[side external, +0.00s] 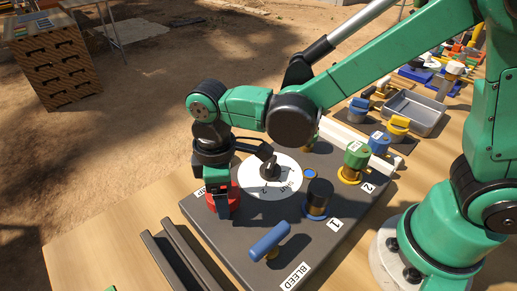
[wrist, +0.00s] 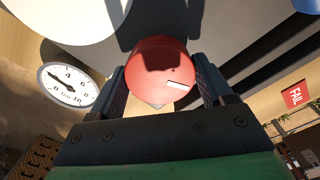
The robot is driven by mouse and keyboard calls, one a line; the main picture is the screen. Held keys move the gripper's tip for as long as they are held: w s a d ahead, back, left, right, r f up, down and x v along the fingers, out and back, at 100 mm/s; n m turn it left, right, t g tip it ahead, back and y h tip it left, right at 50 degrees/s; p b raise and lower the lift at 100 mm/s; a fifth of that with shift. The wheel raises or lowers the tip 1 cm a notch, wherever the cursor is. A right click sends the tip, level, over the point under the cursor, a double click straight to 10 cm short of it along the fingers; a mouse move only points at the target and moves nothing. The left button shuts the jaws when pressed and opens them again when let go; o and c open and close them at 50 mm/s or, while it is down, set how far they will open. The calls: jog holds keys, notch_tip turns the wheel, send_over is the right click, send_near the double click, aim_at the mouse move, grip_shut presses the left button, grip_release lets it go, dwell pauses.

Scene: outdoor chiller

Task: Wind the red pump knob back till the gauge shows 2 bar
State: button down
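The red pump knob (side external: 235,199) is at the left edge of the dark panel, partly hidden under my gripper (side external: 219,203) in the side view. In the wrist view the red knob (wrist: 158,75) sits between the two fingers of my gripper (wrist: 158,68). Both fingertips appear to meet its sides. A short white mark is on the knob, right of centre. The round white gauge (wrist: 72,96) is at the left of the wrist view. Its needle points up and left, between 0 and 4, about where 2 lies.
The panel (side external: 220,241) also carries a white disc with a black knob (side external: 269,168), a blue bleed handle (side external: 270,242), a dark valve marked 1 (side external: 319,196) and a green valve marked 2 (side external: 354,160). Dark rails (side external: 172,262) lie left of the panel. A metal tray (side external: 414,112) stands behind.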

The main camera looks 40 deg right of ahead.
grip_release()
jog(key=shift+r, duration=3.5)
notch_tip(320, 180, up, 4)
jog(key=s+d+f+m+t, duration=0.2)
jog(key=d+m+t, duration=0.5)
jog(key=d+m, duration=0.4)
jog(key=d, duration=0.5)
jog(key=shift+s+f, duration=0.15)
jog(key=shift+f, duration=0.1)
